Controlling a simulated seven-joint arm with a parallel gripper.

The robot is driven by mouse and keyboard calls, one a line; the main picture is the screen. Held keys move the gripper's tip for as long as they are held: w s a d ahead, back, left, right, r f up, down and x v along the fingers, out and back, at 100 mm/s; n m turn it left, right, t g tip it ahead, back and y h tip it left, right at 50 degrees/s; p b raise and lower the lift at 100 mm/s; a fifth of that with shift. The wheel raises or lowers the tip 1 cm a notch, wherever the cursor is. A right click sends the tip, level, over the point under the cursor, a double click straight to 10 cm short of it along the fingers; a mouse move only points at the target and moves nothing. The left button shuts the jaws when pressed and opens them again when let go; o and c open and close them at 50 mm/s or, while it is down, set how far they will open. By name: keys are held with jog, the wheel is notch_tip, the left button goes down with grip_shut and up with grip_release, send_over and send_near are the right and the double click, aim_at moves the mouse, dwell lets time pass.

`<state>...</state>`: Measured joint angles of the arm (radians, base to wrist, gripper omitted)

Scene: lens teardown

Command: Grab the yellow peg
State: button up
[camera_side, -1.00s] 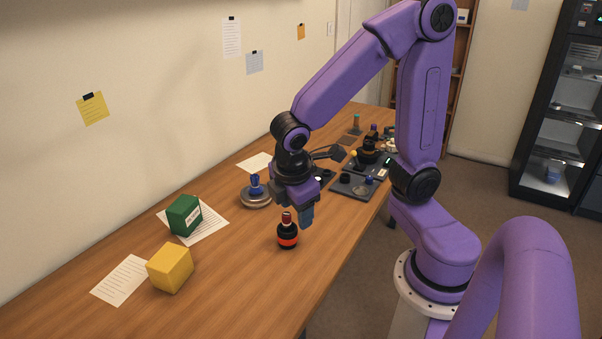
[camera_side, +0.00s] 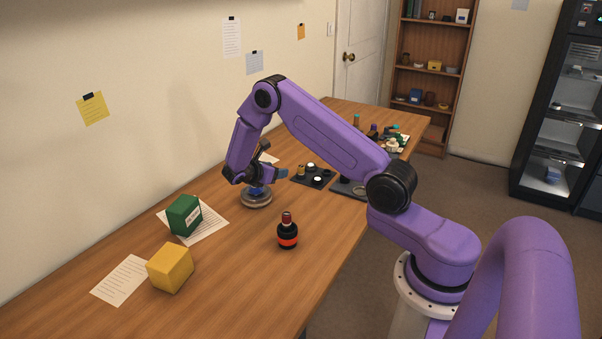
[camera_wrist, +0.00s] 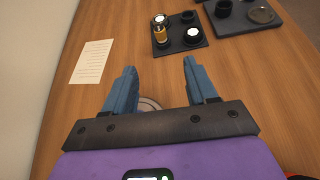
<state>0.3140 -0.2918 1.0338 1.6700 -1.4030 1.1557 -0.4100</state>
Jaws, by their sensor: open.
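A small yellow peg (camera_wrist: 160,36) stands on the near-left part of a dark tray (camera_wrist: 205,42) in the wrist view. It also shows, small, in the side view (camera_side: 301,171). My gripper (camera_wrist: 159,66) is open and empty, with its two blue fingers spread apart. The peg lies beyond the fingertips, roughly in line with the gap between them. In the side view my gripper (camera_side: 282,174) points right toward the tray, apart from the peg and to its left.
A round grey base with a blue top (camera_side: 256,198) stands just below my gripper. Several black and white round parts share the tray. A second dark tray (camera_side: 350,188) is to the right. A red-and-black bottle (camera_side: 287,234), green box (camera_side: 184,215) and yellow cube (camera_side: 170,268) stand nearer.

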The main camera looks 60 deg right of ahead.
aim_at(301, 166)
jog(key=shift+n, duration=0.3)
jog(key=x, duration=1.5)
jog(key=shift+s, duration=0.15)
jog(key=shift+x, duration=3)
jog(key=shift+d+r, duration=0.1)
jog(key=shift+r, duration=0.1)
jog(key=shift+h, duration=0.3)
jog(key=c, duration=1.1)
